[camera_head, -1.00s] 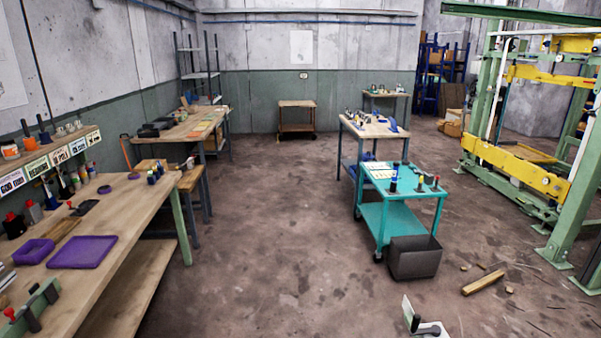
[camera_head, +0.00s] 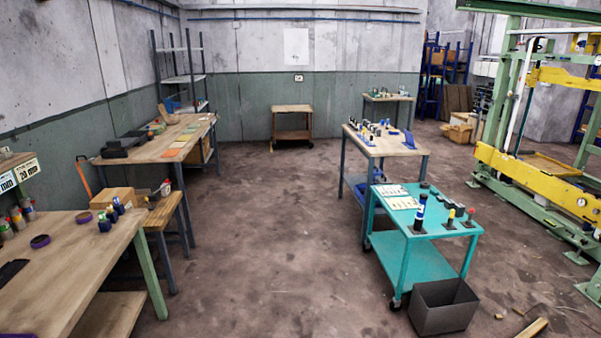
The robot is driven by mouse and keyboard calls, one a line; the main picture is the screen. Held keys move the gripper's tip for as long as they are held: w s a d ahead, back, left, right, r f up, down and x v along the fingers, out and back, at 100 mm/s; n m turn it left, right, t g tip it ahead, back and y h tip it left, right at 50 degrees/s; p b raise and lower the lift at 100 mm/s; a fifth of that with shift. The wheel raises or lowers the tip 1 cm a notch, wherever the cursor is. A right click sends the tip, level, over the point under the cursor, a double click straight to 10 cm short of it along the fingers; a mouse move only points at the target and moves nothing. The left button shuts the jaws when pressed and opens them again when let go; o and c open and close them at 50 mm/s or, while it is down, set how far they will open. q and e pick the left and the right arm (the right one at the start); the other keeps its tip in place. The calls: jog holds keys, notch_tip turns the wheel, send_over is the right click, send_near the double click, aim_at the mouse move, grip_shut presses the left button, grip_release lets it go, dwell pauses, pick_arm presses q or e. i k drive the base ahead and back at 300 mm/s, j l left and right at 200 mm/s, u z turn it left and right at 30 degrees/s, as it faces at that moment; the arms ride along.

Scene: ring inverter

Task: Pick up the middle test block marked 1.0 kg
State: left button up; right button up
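I cannot make out any marking reading 1.0 kg, so I cannot tell which thing is the middle test block. On the teal cart (camera_head: 418,262) stand a tall blue, white and black upright piece (camera_head: 420,212), a yellow-topped piece (camera_head: 451,217) and a red-topped piece (camera_head: 470,216), in a row near its front edge. Sheets of paper and small dark items lie behind them on the cart top. Neither of my grippers is in view.
A dark open bin (camera_head: 444,307) stands on the floor before the cart. A wooden workbench (camera_head: 75,270) is at the left, with another bench (camera_head: 158,145) behind it. A wooden-topped table (camera_head: 385,140) stands behind the cart. The floor between is clear.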

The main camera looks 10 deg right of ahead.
aim_at(449, 204)
jog(key=i+z, duration=0.25)
jog(key=i, duration=0.25)
jog(key=i+z, duration=0.2)
jog(key=i, duration=0.3)
jog(key=i+j+z, duration=0.25)
jog(key=i, duration=0.2)
jog(key=i+l+z, duration=0.15)
jog(key=i, duration=0.3)
jog(key=i+z, duration=0.15)
jog(key=i, duration=0.35)
jog(key=i+l+z, duration=0.25)
jog(key=i, duration=0.2)
jog(key=i+l+z, duration=0.25)
jog(key=i, duration=0.25)
